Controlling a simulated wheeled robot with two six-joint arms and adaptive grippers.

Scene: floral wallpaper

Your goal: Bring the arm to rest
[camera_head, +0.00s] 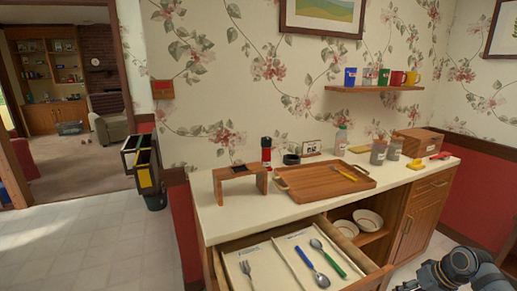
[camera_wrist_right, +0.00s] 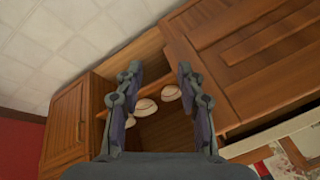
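My right arm (camera_head: 462,268) shows at the lower right corner of the head view, in front of the cabinet. In the right wrist view my right gripper (camera_wrist_right: 160,78) has its two fingers spread apart with nothing between them. Behind the fingers is the open cabinet with white bowls (camera_wrist_right: 170,93) on its shelf, some way off. My left arm and left gripper are not in view.
A drawer (camera_head: 375,278) is pulled out, with a fork (camera_head: 249,275), a blue spoon (camera_head: 313,267) and a green-handled spoon (camera_head: 328,258) inside. The counter (camera_head: 215,218) holds a wooden tray (camera_head: 325,190). Open tiled floor (camera_head: 80,240) lies left.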

